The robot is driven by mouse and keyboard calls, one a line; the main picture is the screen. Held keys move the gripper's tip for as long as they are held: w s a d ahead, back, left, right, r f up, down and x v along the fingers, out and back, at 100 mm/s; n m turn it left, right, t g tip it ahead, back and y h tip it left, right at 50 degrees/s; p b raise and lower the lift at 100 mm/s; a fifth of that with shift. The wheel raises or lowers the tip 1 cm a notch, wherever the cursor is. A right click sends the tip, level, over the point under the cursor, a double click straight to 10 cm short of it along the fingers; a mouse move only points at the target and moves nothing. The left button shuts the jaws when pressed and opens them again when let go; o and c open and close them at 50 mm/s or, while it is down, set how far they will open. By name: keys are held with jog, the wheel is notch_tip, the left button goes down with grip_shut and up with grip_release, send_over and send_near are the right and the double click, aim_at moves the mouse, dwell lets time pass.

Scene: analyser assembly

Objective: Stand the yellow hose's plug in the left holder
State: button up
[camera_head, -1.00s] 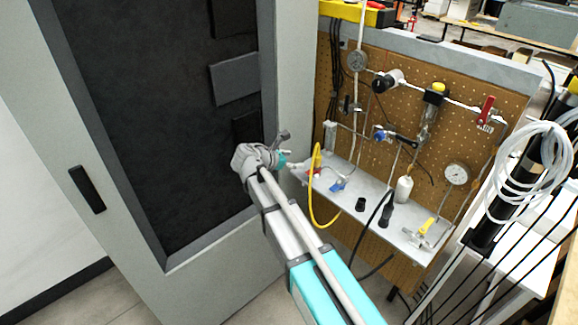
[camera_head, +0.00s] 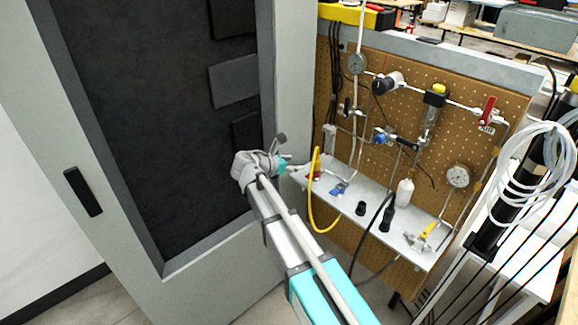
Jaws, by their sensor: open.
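The yellow hose (camera_head: 311,205) hangs in a loop over the front edge of the metal shelf, just right of my gripper. Its upper end rises near the shelf's left end; its plug is too small to make out, and I cannot tell whether the gripper touches it. My gripper (camera_head: 288,167) is open, near the shelf's left end. The left holder (camera_head: 361,208) is a short black cup on the shelf and looks empty. The right holder (camera_head: 385,223) is a similar black cup with a dark plug standing in it, joined to a black hose (camera_head: 371,232).
A pegboard (camera_head: 400,115) with gauges, valves and tubes stands behind the shelf (camera_head: 345,195). A white bottle (camera_head: 404,193) and a yellow-handled valve (camera_head: 426,230) are on the shelf's right part. A tall grey cabinet (camera_head: 215,245) stands close to my arm's left.

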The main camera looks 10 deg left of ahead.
aim_at(318, 154)
jog(key=b+x, duration=0.4)
jog(key=x, duration=0.7)
jog(key=shift+f, duration=0.15)
grip_shut()
jog(key=shift+r+p, duration=0.35)
jog(key=shift+r+p, duration=1.75)
jog(key=shift+r, duration=0.2)
jog(key=shift+d, duration=0.1)
